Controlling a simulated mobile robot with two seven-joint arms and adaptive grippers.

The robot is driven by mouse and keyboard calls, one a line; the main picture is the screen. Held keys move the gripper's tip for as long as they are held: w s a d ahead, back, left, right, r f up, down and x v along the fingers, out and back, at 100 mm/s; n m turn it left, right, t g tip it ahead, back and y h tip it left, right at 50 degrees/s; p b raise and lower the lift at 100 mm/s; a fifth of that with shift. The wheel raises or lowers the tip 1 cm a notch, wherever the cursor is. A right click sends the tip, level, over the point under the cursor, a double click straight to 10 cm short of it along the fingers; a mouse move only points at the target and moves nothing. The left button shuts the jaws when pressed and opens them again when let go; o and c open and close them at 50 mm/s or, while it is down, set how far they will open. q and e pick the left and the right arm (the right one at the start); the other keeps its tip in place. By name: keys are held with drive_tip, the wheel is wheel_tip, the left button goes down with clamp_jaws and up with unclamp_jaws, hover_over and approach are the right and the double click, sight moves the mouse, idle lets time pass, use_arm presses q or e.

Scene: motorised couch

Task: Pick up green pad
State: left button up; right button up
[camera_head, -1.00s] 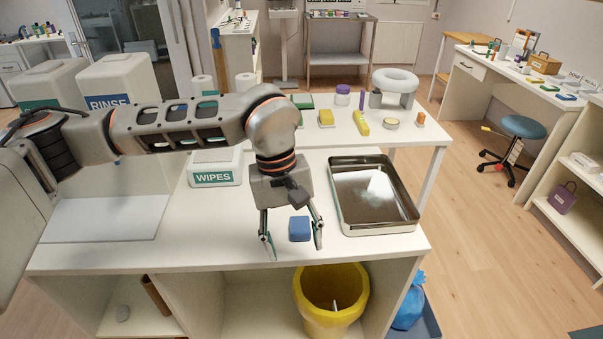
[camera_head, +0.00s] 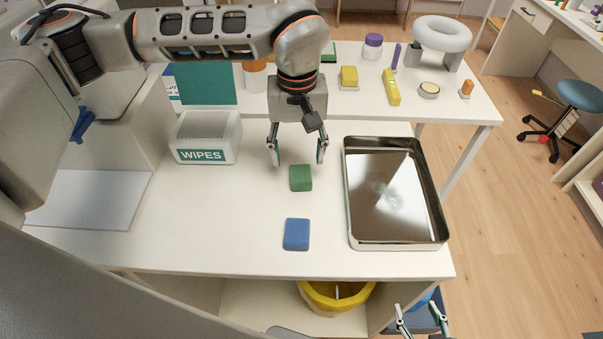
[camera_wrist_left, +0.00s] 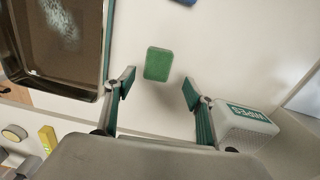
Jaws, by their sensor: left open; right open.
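The green pad (camera_head: 301,178) lies on the white table, between the wipes box and the metal tray. It also shows in the left wrist view (camera_wrist_left: 158,64), just beyond the fingertips and roughly centred between them. My left gripper (camera_head: 297,160) is open and empty, pointing down just behind the pad in the head view. Its spread fingers show in the left wrist view (camera_wrist_left: 158,86). I cannot tell its exact height above the table. My right gripper (camera_head: 421,320) is open and empty at the bottom edge of the head view, in front of the table.
A blue pad (camera_head: 296,235) lies nearer the front edge. The metal tray (camera_head: 434,205) stands to the right, the wipes box (camera_head: 205,140) to the left. A yellow bin (camera_head: 336,298) is below the table. Bare tabletop surrounds the green pad.

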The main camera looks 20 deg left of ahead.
sight(301, 173)
use_arm(q)
drive_tip(key=f, duration=0.5)
drive_tip(key=shift+s+d, duration=0.1)
drive_tip(key=shift+d, duration=0.2)
drive_tip(key=c, duration=1)
